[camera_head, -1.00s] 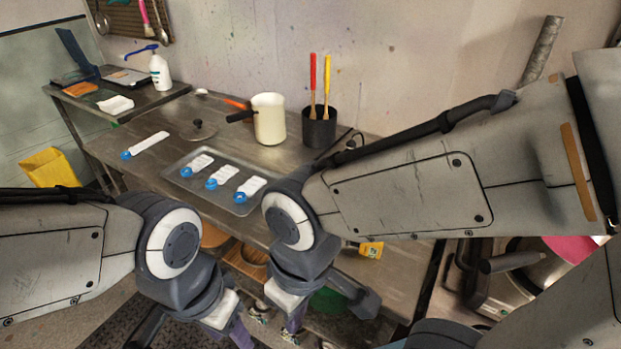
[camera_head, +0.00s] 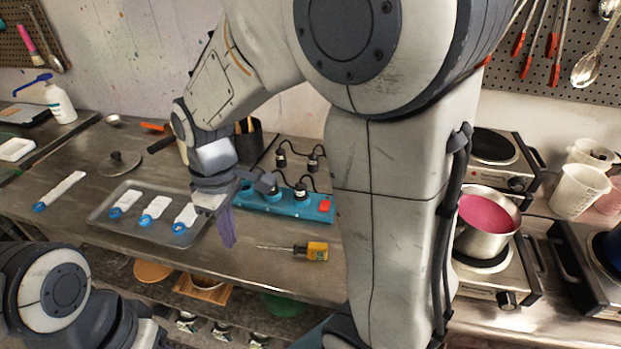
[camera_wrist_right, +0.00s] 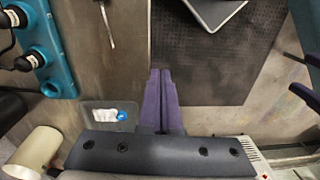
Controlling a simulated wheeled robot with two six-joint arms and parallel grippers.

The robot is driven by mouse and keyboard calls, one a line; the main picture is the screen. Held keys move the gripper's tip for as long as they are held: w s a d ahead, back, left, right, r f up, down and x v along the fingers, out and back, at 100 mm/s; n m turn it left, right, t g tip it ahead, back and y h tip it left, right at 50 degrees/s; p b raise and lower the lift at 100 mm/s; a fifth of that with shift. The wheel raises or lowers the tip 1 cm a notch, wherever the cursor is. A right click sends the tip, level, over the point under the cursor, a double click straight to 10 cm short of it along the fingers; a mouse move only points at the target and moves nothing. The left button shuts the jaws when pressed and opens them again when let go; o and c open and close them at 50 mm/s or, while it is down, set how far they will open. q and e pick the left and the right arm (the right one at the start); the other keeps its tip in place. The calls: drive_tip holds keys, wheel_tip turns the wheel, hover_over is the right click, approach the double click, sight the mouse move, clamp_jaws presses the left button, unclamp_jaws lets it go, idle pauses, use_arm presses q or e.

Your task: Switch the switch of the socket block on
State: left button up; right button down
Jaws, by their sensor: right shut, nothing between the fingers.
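The socket block (camera_head: 285,206) is a teal strip on the metal table with black plugs in it. Its red switch (camera_head: 324,206) is at the right end in the head view; whether it is on or off I cannot tell. In the right wrist view, part of the block (camera_wrist_right: 66,78) shows at the upper left, without the switch. My right gripper (camera_head: 229,243) has purple fingers, shut and empty, pointing down left of the block, near the tray. Its fingers also show in the right wrist view (camera_wrist_right: 160,72). My left arm is at the lower left, its gripper out of view.
A yellow-handled screwdriver (camera_head: 317,251) lies in front of the block. A tray (camera_head: 104,211) with white strips is to the left. A black pot (camera_head: 257,142) stands behind, and a hotplate with a pan of pink liquid (camera_head: 485,217) is to the right.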

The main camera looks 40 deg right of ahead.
drive_tip(key=w+d+r+p, duration=0.25)
drive_tip(key=w+d, duration=0.45)
drive_tip(key=d, duration=0.5)
drive_tip(key=p, duration=0.4)
hover_over(324, 209)
drive_tip(key=w+d, duration=0.2)
drive_tip(key=f, duration=0.2)
use_arm(q)
wheel_tip(324, 209, up, 8)
drive_tip(key=shift+f+b, duration=0.25)
drive_tip(key=shift+b, duration=0.05)
use_arm(e)
drive_tip(key=shift+s+a+n+g, duration=0.2)
drive_tip(key=shift+s+n+g, duration=0.1)
drive_tip(key=shift+g, duration=0.1)
drive_tip(key=f+p, duration=0.1)
drive_tip(key=f, duration=0.3)
drive_tip(key=a+f+p, duration=0.1)
drive_tip(key=f+p, duration=0.1)
drive_tip(key=f, duration=0.3)
drive_tip(key=s+f+p, duration=0.1)
drive_tip(key=f, duration=0.3)
drive_tip(key=shift+a+f, duration=0.2)
drive_tip(key=shift+f, duration=0.1)
use_arm(q)
wheel_tip(324, 209, up, 4)
drive_tip(key=shift+r, duration=0.2)
